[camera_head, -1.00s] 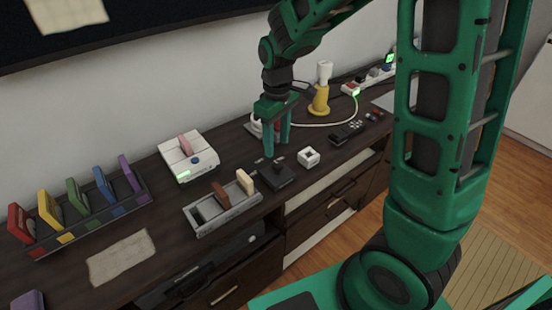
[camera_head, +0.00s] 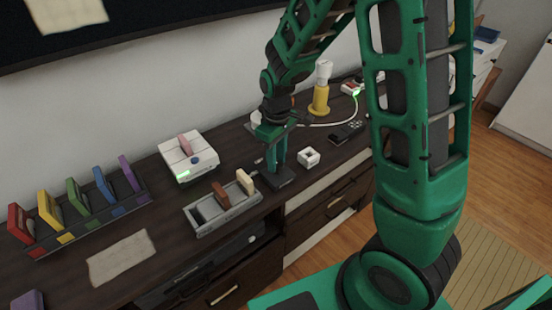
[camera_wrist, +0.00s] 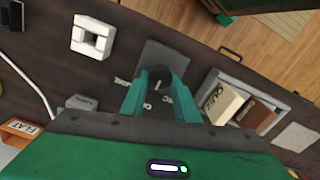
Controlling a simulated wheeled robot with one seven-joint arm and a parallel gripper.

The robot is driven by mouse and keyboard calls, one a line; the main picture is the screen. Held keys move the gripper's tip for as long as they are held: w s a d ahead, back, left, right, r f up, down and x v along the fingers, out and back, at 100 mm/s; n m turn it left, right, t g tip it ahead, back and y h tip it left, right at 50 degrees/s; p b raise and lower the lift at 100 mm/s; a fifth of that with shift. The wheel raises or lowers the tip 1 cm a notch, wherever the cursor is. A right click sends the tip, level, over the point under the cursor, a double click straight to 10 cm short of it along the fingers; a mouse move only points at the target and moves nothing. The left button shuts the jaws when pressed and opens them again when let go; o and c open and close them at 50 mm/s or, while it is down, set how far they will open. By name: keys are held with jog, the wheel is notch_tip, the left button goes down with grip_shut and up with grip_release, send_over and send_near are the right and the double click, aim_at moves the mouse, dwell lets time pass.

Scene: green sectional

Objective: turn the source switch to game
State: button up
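The source switch is a small dark box with a round knob. It stands near the table's front edge in the head view (camera_head: 283,182), and its grey plate shows in the wrist view (camera_wrist: 165,52). My gripper (camera_head: 275,164) points down over it. In the wrist view my two green fingers (camera_wrist: 160,78) stand on either side of the dark knob (camera_wrist: 158,73), with a gap between them. I cannot tell whether they touch it. Small white labels (camera_wrist: 122,80) surround the knob, partly hidden by the fingers and too small to read.
A grey tray with cartridges (camera_head: 222,210) lies close on the left, and a white cube-like block (camera_head: 308,158) close on the right. A white console (camera_head: 189,157) stands behind the tray.

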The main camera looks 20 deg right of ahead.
jog(key=shift+d+m, duration=0.1)
jog(key=shift+m, duration=0.2)
jog(key=shift+c, duration=0.4)
jog(key=m, duration=0.3)
jog(key=shift+w+m, duration=0.1)
jog(key=shift+m, duration=2.5)
jog(key=o, duration=1.1)
jog(key=shift+c, duration=0.2)
notch_tip(320, 180, up, 11)
jog(key=shift+f, duration=0.1)
